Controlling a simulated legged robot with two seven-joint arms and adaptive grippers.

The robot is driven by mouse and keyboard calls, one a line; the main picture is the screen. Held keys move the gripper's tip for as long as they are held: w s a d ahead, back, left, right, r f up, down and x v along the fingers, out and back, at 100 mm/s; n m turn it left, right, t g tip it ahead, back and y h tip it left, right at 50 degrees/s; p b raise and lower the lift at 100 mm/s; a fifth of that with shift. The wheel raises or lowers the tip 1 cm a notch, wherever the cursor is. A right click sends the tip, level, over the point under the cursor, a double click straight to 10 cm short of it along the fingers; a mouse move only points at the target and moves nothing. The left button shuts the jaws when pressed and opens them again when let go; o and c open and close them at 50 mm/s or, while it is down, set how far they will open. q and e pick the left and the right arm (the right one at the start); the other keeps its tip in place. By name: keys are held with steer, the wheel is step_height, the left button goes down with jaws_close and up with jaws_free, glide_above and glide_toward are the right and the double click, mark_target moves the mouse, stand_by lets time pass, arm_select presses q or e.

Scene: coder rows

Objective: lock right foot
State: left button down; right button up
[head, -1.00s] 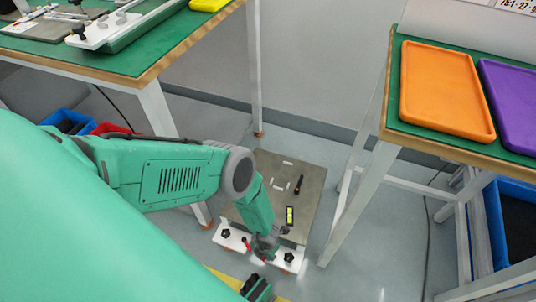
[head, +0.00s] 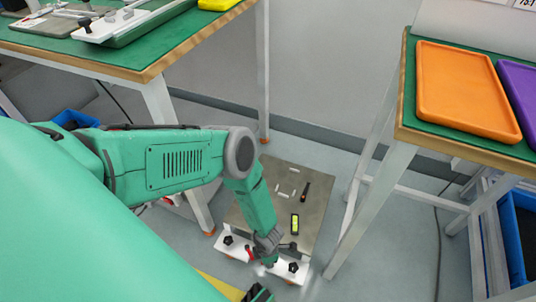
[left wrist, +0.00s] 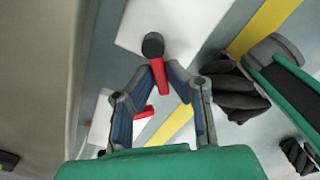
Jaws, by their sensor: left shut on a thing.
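A grey plate (head: 313,205) lies on the floor with two white feet along its near edge. The right foot (head: 290,270) carries a black knob. The left foot (head: 231,243) has a black knob and a red lever (head: 250,253). My left gripper (head: 268,263) is low at the right foot. In the left wrist view, its fingers (left wrist: 160,75) are shut on a red lever (left wrist: 157,75) with a dark round end, over the white right foot (left wrist: 190,25). Another red lever (left wrist: 146,113) lies beyond the fingers. My right gripper is not in view.
A yellow level (head: 295,224) and a dark tool (head: 305,191) lie on the plate. A green-topped table (head: 150,58) stands at left, another with an orange tray (head: 467,90) at right. Their legs flank the plate. A yellow floor strip (head: 222,286) runs in front.

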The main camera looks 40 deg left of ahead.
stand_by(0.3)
arm_select(q)
steer(key=c, duration=1.6)
jaws_free()
step_height(320, 180, up, 12)
steer(key=shift+w+f, duration=0.1)
